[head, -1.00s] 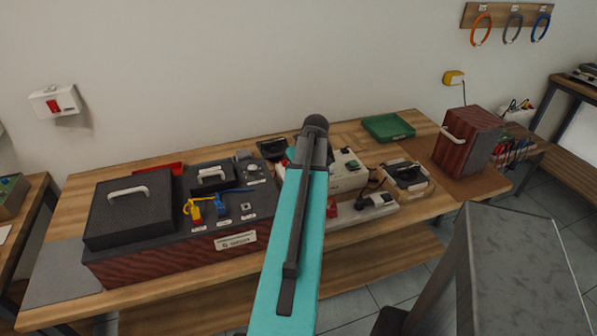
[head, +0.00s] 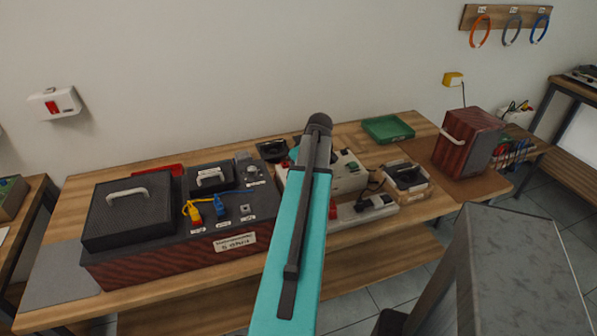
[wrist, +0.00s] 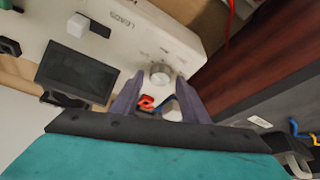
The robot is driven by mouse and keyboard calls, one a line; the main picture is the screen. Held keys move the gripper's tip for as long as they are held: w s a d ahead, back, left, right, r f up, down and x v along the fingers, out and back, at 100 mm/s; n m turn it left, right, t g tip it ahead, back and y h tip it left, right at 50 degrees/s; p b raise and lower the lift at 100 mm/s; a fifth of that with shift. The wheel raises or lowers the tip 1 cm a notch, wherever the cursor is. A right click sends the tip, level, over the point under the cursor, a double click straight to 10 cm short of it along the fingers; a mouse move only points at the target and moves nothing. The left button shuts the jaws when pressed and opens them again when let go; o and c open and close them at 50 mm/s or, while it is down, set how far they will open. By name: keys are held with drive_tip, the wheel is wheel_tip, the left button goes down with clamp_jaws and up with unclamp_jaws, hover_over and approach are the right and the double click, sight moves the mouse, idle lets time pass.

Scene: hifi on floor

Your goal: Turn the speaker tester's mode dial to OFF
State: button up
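The speaker tester appears to be the cream-white box on the bench (head: 350,172), partly hidden behind my arm. In the wrist view its pale panel (wrist: 130,42) carries a round, light-coloured dial (wrist: 160,74). I cannot read the dial's setting or the small marks around it. My gripper (wrist: 160,80) is open, its two dark fingers apart with the dial showing between their tips. I cannot tell whether they touch it. In the head view my arm hides the gripper.
A dark screen (wrist: 76,74) lies left of the dial in the wrist view. Small red (wrist: 146,102) and blue parts sit between the fingers. A dark-red wood-sided unit (head: 180,257) stands left on the bench. A green tray (head: 388,129) and a red-brown speaker box (head: 468,138) are right.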

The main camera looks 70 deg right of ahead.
drive_tip(key=shift+s, duration=0.1)
idle(0.3)
drive_tip(key=shift+v, duration=0.75)
drive_tip(key=b+v, duration=0.2)
drive_tip(key=v, duration=1)
drive_tip(key=shift+a+r, duration=0.1)
